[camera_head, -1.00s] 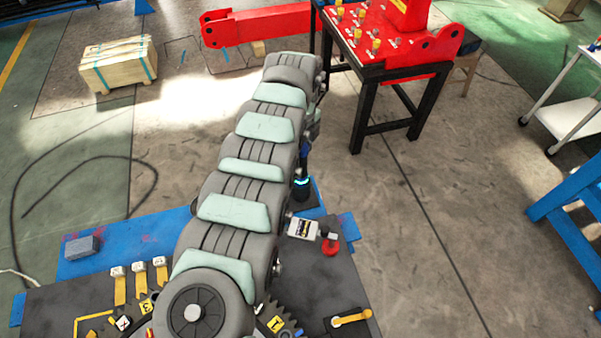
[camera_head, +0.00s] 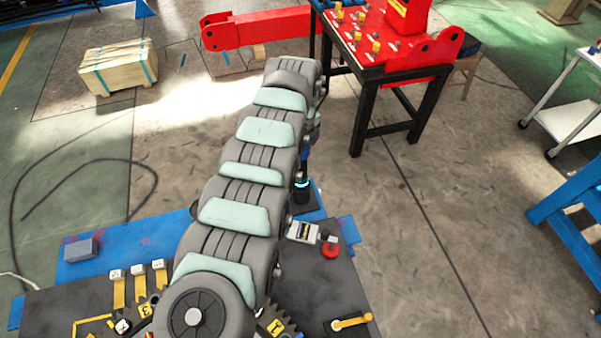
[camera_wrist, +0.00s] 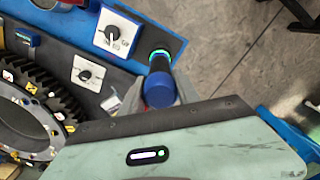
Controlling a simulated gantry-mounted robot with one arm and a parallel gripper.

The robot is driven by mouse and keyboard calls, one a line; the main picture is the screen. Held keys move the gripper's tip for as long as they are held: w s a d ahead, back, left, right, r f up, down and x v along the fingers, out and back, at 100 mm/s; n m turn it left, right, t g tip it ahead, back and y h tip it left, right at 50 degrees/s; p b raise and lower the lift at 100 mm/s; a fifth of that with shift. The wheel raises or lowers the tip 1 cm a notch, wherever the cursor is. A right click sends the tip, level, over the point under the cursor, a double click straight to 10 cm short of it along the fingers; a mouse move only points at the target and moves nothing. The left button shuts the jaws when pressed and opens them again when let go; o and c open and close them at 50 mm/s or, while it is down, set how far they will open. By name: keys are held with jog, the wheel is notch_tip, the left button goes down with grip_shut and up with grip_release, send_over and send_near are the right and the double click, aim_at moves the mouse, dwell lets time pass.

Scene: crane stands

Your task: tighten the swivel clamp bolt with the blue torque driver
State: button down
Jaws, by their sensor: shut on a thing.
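The blue torque driver (camera_wrist: 159,90) shows its round blue end in the wrist view, with a glowing green ring beyond it. In the head view its blue body (camera_head: 304,154) and glowing ring show beside my arm, upright over a dark base on the blue bench. Whether the driver's lower end still sits in the base is unclear. I cannot pick out the swivel clamp bolt with certainty.
A large dark gear (camera_wrist: 35,110) lies left in the wrist view. A red table (camera_head: 372,40) with several yellow-topped bolts stands beyond. A wooden crate (camera_head: 118,68) is far left.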

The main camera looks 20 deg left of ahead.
jog(key=shift+r, duration=0.15)
dwell(0.4)
jog(key=shift+r+p, duration=1.2)
jog(key=shift+r, duration=1.6)
jog(key=shift+r+p, duration=0.5)
jog(key=shift+r, duration=2.25)
